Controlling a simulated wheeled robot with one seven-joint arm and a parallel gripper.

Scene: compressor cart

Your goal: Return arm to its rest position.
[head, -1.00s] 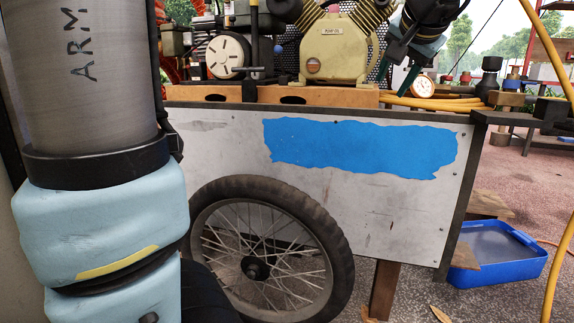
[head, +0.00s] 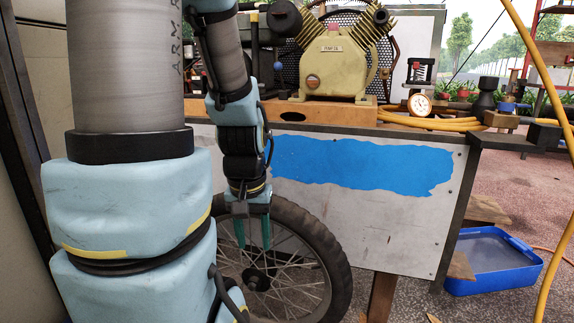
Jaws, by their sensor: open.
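My gripper (head: 253,236) hangs pointing down in the head view, in front of the cart's spoked wheel (head: 290,285). Its two teal fingers are apart, with nothing held between them. My arm is folded in at the left of the picture, beside the cart's grey side panel (head: 400,225) with its blue patch (head: 360,165). How far the fingers are from the wheel I cannot tell.
The yellow compressor (head: 336,65) stands on a wooden board on the cart. A round gauge (head: 419,104) and a yellow hose (head: 445,124) lie to its right. A blue tray (head: 495,262) is on the ground at right.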

